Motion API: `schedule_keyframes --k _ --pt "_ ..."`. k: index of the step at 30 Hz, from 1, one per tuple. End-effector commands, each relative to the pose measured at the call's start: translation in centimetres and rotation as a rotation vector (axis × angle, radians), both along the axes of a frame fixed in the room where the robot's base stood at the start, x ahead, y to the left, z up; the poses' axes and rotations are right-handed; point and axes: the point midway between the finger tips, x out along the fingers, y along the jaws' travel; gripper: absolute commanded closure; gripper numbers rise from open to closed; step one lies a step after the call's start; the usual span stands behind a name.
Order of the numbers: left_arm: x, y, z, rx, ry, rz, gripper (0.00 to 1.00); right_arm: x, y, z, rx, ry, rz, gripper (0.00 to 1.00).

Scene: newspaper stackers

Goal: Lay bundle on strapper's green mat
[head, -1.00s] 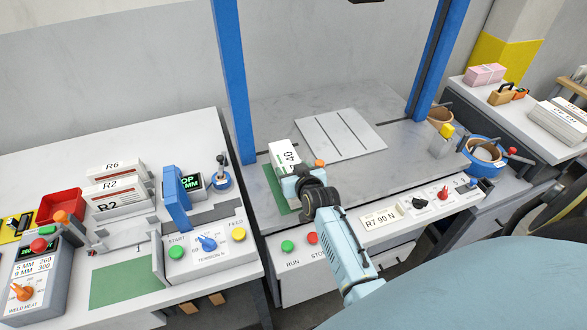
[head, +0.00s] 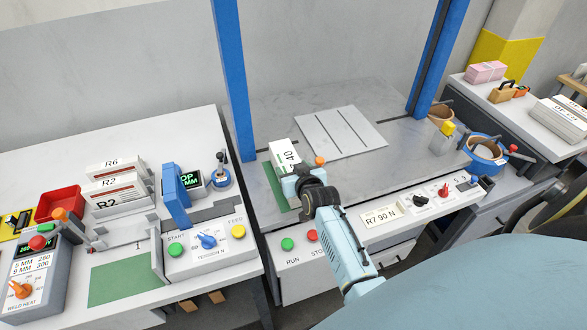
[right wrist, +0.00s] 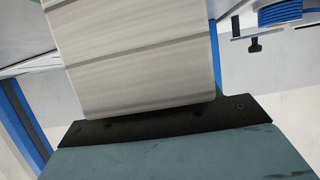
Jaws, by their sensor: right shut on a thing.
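My right gripper (head: 299,184) is shut on a white bundle (head: 284,154) with "40" printed on its label. The bundle is at the front left of the grey table between two blue posts, over or on a green mat (head: 277,187). I cannot tell whether its underside touches the mat. In the right wrist view the bundle's pale layered side (right wrist: 140,60) fills the middle, against the dark gripper edge. My left gripper is not in view.
Blue posts (head: 233,80) stand at both sides of the grey table. A slotted plate (head: 340,133) lies behind the bundle. Green and red buttons (head: 288,244) are on the front panel. Stacked R6 and R2 bundles (head: 117,185) and a red tray (head: 59,205) sit on the left bench.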

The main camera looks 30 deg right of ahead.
Motion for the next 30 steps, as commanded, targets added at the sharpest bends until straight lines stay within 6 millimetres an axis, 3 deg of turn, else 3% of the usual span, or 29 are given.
schedule_keyframes --k 5,6,11,23,30 --pt "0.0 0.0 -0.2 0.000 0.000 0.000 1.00 0.2 -0.1 0.1 -0.003 -0.012 -0.001 1.00" --pt "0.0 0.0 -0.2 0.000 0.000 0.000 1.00 0.2 -0.1 0.1 -0.003 -0.012 -0.001 0.34" --pt "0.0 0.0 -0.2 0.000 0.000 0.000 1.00 0.1 0.0 0.0 -0.002 -0.007 0.000 0.14" --pt "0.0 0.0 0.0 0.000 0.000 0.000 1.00 -0.7 0.2 -0.2 0.002 0.005 0.001 0.13" --pt "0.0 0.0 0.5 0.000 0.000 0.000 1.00 -4.1 1.0 1.4 0.000 0.002 0.000 0.13"
